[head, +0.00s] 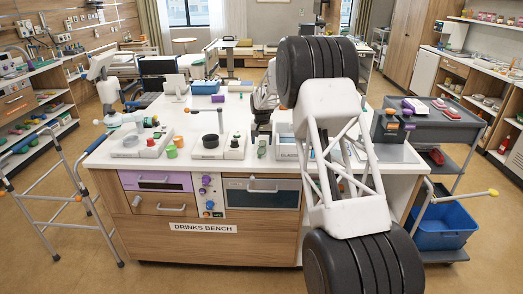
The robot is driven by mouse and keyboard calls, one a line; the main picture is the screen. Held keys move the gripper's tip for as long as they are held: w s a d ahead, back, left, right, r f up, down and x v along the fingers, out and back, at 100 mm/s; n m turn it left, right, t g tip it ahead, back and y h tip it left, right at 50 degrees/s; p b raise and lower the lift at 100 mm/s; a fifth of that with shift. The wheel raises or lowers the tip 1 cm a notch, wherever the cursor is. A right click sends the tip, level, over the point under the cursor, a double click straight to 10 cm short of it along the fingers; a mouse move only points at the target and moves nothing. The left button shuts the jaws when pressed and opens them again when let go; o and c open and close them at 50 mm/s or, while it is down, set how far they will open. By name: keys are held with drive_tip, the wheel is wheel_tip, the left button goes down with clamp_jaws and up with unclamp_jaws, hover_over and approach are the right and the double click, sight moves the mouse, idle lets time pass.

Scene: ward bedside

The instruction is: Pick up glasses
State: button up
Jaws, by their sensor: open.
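I cannot make out any glasses for certain. A pale tray (286,155) on the bench has a front label that looks like "GLASSES", partly covered by my large white arm structure. What lies in the tray is mostly hidden. My gripper (262,132) appears as a small dark end below a grey-white arm part, just left of the tray and above the bench top. It is open, with nothing visible in it. Its fingertips are small and hard to separate from the things around them.
A walker (75,190) stands left. A grey cart (440,122) with a blue bin (443,228) stands right.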

sight(262, 147)
drive_tip(key=shift+w+f, duration=0.1)
drive_tip(key=shift+f, duration=1.85)
drive_tip(key=shift+c, duration=0.3)
drive_tip(key=c, duration=0.9)
